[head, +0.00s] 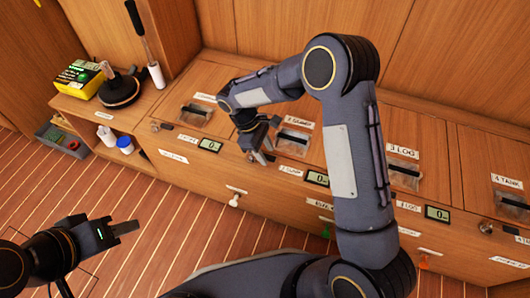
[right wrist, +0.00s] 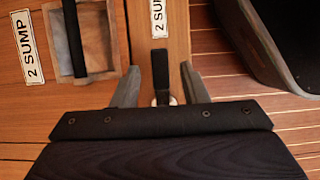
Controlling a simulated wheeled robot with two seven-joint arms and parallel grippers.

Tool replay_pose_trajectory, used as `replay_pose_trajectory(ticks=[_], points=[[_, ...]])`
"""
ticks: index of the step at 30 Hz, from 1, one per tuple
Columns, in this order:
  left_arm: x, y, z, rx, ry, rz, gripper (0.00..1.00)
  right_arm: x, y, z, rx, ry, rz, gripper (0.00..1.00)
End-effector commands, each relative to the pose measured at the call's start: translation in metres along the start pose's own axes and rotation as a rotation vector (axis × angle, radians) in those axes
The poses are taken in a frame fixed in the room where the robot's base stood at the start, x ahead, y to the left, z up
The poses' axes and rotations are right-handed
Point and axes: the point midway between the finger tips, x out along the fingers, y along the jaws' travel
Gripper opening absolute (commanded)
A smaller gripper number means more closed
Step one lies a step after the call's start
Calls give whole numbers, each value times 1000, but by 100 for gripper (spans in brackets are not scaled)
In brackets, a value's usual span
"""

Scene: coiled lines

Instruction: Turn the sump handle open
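The sump handle (right wrist: 161,70) is a short black lever on a pale round base, beside a "2 SUMP" label (right wrist: 158,18) in the right wrist view. My right gripper (right wrist: 160,88) is open, with one finger on each side of the lever. Gaps show between the lever and both fingers. In the head view my right gripper (head: 263,153) is at the front edge of the sump section and largely hides the lever. My left gripper (head: 126,228) is over the floor at lower left, away from the bench; its finger opening is not clear.
The sump hatch (right wrist: 88,40) has a recess with a black bar, left of my right gripper. Displays (head: 317,178) and hanging coloured knobs (head: 234,200) line the bench front.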

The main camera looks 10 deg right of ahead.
Motion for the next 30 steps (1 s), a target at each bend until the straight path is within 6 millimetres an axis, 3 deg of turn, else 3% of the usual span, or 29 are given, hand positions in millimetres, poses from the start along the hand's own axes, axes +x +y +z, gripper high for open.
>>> replay_pose_trajectory(ticks=[9, 18, 30], points=[[1, 0, 0, 0, 0, 0, 36, 3, 0, 0, 0, 0, 0, 39], [1, 0, 0, 0, 0, 0, 36, 3, 0, 0, 0, 0, 0, 0], [-1, 1, -1, 0, 0, 0, 36, 2, -1, 0, 15, 0, -6, 0]])
